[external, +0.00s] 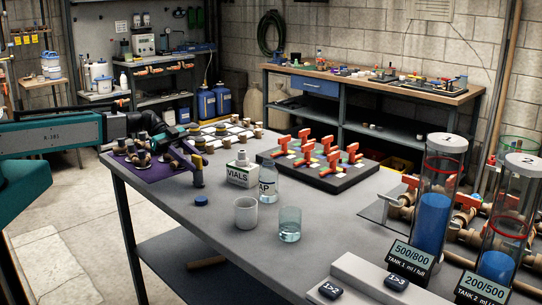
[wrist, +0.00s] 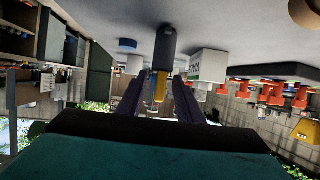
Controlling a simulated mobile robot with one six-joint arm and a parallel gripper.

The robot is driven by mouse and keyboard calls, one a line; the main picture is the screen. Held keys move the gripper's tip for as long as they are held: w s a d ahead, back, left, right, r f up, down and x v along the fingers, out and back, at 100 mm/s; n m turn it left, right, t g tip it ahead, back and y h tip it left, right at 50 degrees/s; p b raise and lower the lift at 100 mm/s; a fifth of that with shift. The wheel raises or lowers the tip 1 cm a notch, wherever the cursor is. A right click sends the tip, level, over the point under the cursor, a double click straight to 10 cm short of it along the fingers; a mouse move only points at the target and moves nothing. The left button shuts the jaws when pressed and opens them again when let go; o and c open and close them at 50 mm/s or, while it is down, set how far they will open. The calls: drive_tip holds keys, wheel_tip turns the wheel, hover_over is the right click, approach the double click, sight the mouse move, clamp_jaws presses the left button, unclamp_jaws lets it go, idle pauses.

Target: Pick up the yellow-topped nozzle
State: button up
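The yellow-topped nozzle shows in the wrist view as a dark upright body (wrist: 165,48) with a yellow end (wrist: 160,88). That view is upside down, with the table at the top. My gripper (wrist: 158,98) has its two purple fingers apart, one on each side of the yellow end. A gap shows at the left finger; contact at the right finger is unclear. In the external view, my gripper (external: 188,150) is at the table's left end, over a dark upright piece (external: 197,172) that appears to be the nozzle. Its yellow top is hard to make out there.
A purple mat (external: 146,172) with several fittings lies left of my gripper. A white VIALS box (external: 242,174), a bottle (external: 268,184), a blue cap (external: 201,200), a cup (external: 245,213) and a glass (external: 289,224) stand close by. A black tray (external: 335,183) holds red-handled valves.

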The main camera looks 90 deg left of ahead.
sight(201, 167)
drive_tip(key=shift+w+d, duration=0.1)
drive_tip(key=p+x, duration=0.2)
drive_tip(key=shift+w+d, duration=0.15)
drive_tip(key=shift+w, duration=0.15)
drive_tip(key=shift+p+x, duration=0.45)
drive_tip(key=shift+x, duration=0.7)
drive_tip(key=shift+f, duration=0.15)
clamp_jaws()
